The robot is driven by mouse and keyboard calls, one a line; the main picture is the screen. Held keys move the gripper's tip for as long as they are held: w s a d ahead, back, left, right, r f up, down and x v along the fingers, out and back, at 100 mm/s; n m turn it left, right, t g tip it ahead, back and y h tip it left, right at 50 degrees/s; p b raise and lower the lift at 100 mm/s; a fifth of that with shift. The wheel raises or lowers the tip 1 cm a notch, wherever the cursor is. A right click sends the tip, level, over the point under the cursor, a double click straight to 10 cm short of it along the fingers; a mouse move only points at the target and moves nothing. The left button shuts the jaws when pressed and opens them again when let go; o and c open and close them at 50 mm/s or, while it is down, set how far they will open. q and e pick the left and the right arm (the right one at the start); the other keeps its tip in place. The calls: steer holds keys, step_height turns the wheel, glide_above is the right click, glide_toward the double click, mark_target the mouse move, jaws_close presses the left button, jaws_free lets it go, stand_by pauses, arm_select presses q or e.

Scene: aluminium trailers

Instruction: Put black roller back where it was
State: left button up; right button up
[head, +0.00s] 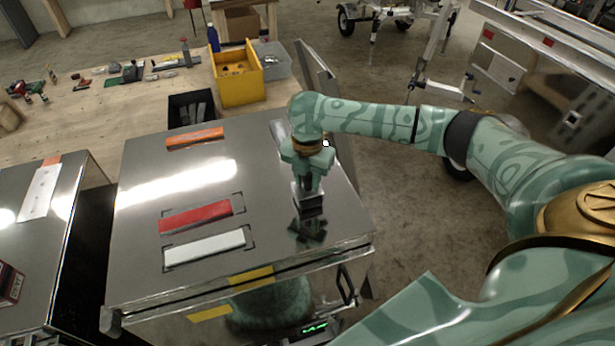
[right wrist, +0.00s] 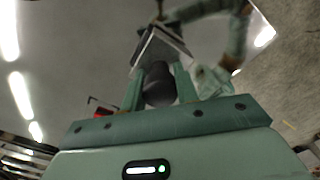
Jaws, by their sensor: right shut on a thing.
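The black roller (head: 311,206) hangs below my right gripper (head: 307,176) over the right part of the shiny metal top (head: 270,215). The gripper is shut on its dark handle, which also shows between the fingers in the right wrist view (right wrist: 158,86). The roller's dark, light-edged head (right wrist: 160,48) shows beyond the fingertips there. A dark reflection lies below the roller on the metal, and the roller appears to be a little above the surface. My left gripper is not in view.
On the metal top lie an orange strip (head: 195,138), a red strip (head: 195,216) and a white strip (head: 205,247), the last two beside dark corner marks. A yellow bin (head: 237,82) and black bin (head: 190,101) stand behind on the wooden bench (head: 120,110).

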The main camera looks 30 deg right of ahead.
steer(key=shift+s+a+f, duration=0.1)
steer(key=shift+s+f, duration=0.25)
steer(key=shift+f, duration=0.15)
steer(key=shift+c, duration=0.3)
steer(key=o, duration=0.9)
steer(key=shift+o, duration=0.5)
steer(key=shift+w+a+f, duration=0.1)
steer(key=shift+r, duration=0.25)
steer(key=r+p, duration=0.1)
steer(key=r, duration=1.1)
steer(key=shift+w+r, duration=0.1)
steer(key=shift+w, duration=0.1)
steer(key=shift+d+r, duration=0.25)
steer(key=shift+r, duration=0.15)
steer(key=shift+a, duration=0.1)
